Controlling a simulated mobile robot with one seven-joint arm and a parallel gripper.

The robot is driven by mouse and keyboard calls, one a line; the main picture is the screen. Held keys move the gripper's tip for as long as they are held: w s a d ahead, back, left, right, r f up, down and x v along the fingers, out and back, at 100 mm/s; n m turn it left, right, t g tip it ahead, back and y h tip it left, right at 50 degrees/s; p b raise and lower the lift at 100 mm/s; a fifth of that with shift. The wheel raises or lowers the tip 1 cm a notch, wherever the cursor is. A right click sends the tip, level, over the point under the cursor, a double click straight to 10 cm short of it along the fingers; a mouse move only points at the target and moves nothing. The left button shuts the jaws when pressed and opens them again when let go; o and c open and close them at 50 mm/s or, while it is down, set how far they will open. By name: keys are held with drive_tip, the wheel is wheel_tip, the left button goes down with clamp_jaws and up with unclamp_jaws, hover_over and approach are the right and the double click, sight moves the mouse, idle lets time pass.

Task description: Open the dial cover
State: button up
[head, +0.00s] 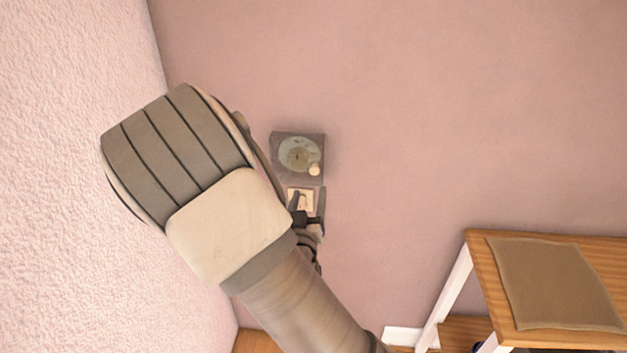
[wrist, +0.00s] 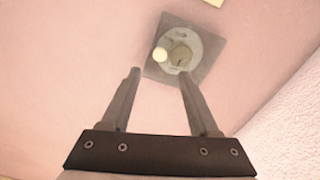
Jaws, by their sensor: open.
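The dial unit (head: 284,140) is a grey square box on the pink wall, with a round pale disc and a small cream knob (head: 314,169) at its lower right. In the wrist view the dial unit (wrist: 207,38) lies just beyond my fingertips, with the knob (wrist: 160,54) at its left side. I cannot tell a separate cover from the disc; the front looks hazy. My gripper (wrist: 159,74) is open and empty, its two fingers spread toward the unit's edge. In the head view my gripper (head: 317,212) is partly hidden behind my arm, below the unit.
A small cream plate (head: 301,196) is on the wall just below the dial unit, partly behind my gripper. A rough pale wall (head: 75,180) meets the pink wall at the left. A wooden shelf (head: 480,251) with a brown mat (head: 550,285) stands lower right. The wall right of the unit is clear.

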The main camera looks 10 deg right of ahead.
sight(314, 172)
drive_tip(key=x, duration=0.9)
clamp_jaws()
idle(1.2)
